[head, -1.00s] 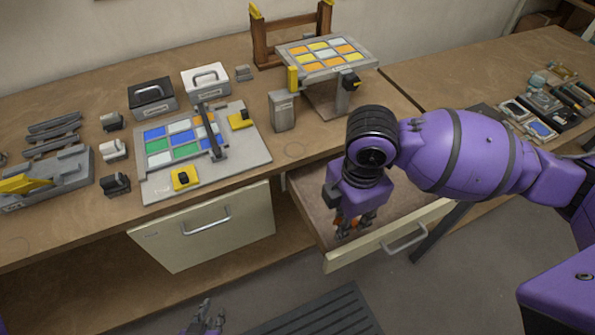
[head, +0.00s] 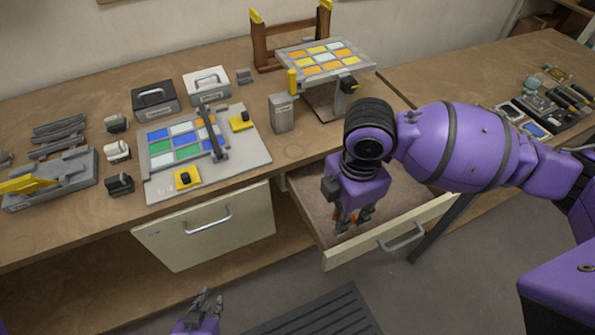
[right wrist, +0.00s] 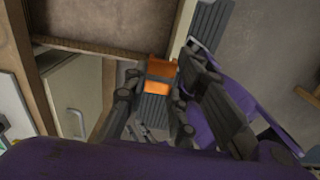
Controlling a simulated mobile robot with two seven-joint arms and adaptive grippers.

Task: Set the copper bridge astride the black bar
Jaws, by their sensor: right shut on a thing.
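The copper bridge (right wrist: 160,76) shows orange between the fingers of my right gripper (right wrist: 155,95) in the right wrist view. In the head view my right gripper (head: 353,222) points down over the open drawer, shut on the bridge, which is mostly hidden by the fingers. The black bar (head: 211,133) lies across the panel of blue, green and white glass squares (head: 259,158) on the bench, to the left of the right gripper. My left gripper (head: 208,300) is open and empty, low in front of the bench.
The open drawer (head: 385,241) surrounds the right gripper. A grey block (head: 282,113) and a raised stand with yellow and orange squares (head: 326,58) stand right of the panel. Yellow blocks (head: 187,177) sit on the panel's edges. Black and white boxes (head: 154,97) stand behind it.

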